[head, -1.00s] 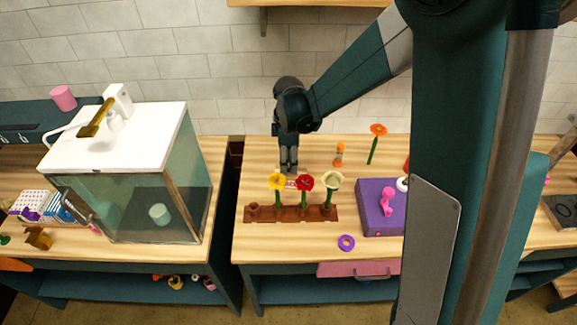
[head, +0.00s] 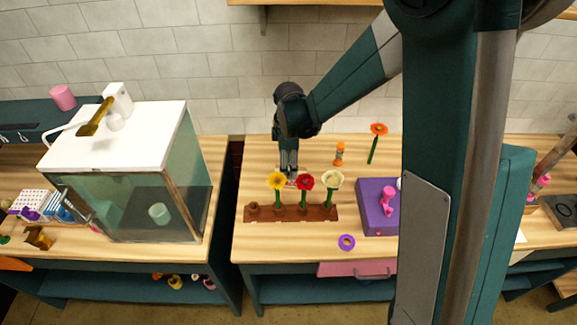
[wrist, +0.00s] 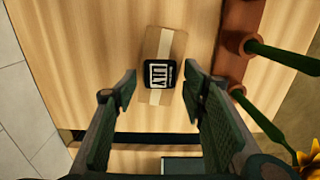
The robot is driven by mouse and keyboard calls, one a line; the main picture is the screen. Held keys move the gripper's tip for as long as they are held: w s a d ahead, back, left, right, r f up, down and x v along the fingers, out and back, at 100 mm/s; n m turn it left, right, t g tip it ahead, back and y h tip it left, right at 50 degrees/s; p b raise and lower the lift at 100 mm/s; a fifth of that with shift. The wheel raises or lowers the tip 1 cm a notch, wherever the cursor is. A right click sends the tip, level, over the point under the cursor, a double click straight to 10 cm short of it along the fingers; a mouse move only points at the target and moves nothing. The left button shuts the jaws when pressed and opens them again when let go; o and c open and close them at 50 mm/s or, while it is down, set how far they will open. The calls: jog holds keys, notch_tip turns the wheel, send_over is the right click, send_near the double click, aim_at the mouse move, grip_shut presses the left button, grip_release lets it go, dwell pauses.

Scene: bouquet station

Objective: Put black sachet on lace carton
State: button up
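In the wrist view, a small black sachet (wrist: 159,74) with a white label and dark lettering lies over the middle of a brown carton (wrist: 163,42) with a pale band along it. The view from above does not show whether they touch. My gripper (wrist: 160,92) is open and empty, with one finger on each side of the sachet and a gap to both sides. In the head view my gripper (head: 288,172) points down behind the flower rack. The sachet and carton are too hidden there to make out.
A brown rack (head: 290,213) with yellow, red and cream flowers stands just in front of my gripper. A purple box (head: 372,218), a purple ring (head: 347,242) and an orange bottle (head: 339,154) are to the right. A glass tank (head: 120,205) stands left, across a gap.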

jog(key=shift+r, duration=0.15)
notch_tip(320, 180, up, 12)
dwell(0.9)
dwell(0.6)
jog(key=s+d+r+m+t, duration=0.3)
jog(key=s+d+r+m, duration=0.6)
jog(key=s+d+r, duration=0.35)
jog(key=s+d+m+t, duration=0.2)
jog(key=s+d+m, duration=0.2)
jog(key=s, duration=0.3)
jog(key=s+d+m+t, duration=0.2)
jog(key=s+d+m, duration=0.2)
jog(key=s, duration=0.3)
jog(key=shift+s+f+m, duration=0.3)
jog(key=shift+s+m, duration=0.05)
jog(key=shift+m, duration=0.15)
jog(key=shift+o, duration=0.5)
jog(key=shift+d, duration=0.1)
